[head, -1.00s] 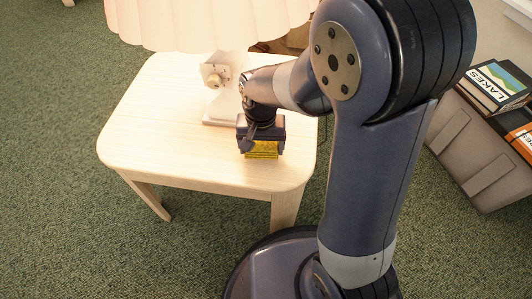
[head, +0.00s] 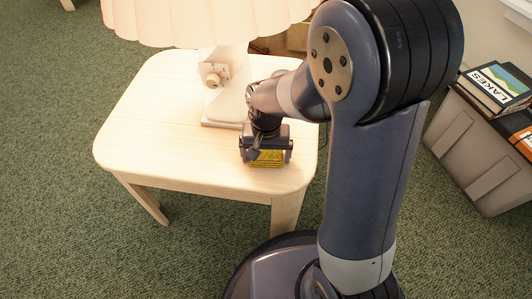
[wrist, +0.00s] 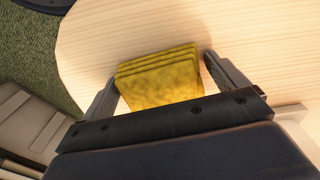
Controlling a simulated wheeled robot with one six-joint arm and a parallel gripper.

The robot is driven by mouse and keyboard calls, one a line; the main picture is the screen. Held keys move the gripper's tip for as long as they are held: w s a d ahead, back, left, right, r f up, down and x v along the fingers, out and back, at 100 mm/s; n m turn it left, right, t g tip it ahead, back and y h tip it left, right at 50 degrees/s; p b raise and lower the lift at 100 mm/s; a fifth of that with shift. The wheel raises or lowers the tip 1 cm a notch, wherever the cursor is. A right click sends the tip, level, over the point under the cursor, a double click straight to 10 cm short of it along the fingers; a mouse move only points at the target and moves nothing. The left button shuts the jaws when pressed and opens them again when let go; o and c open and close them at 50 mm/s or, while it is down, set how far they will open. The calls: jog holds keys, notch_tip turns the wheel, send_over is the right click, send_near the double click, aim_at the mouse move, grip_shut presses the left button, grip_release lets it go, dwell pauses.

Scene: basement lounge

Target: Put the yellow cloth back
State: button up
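The yellow cloth (head: 267,158), folded in several layers, is at the front right part of the pale wooden side table (head: 150,130). It appears to rest on the tabletop. My gripper (head: 267,153) points down over it. In the wrist view the yellow cloth (wrist: 160,80) lies between the two fingers of my gripper (wrist: 160,72). The fingers stand on either side of it, with a narrow gap visible at the right finger. The gripper looks open around the cloth.
A lamp with a pleated shade (head: 205,18) and white base (head: 222,105) stands on the table just behind my gripper. A grey bin (head: 470,150) with books (head: 497,85) on it is at the right. Green carpet (head: 60,200) is clear at the left.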

aim_at(266, 154)
jog(key=shift+o, duration=0.6)
notch_tip(266, 154, up, 8)
jog(key=p, duration=0.3)
jog(key=shift+f, duration=0.1)
jog(key=shift+c, duration=0.4)
dwell(1.3)
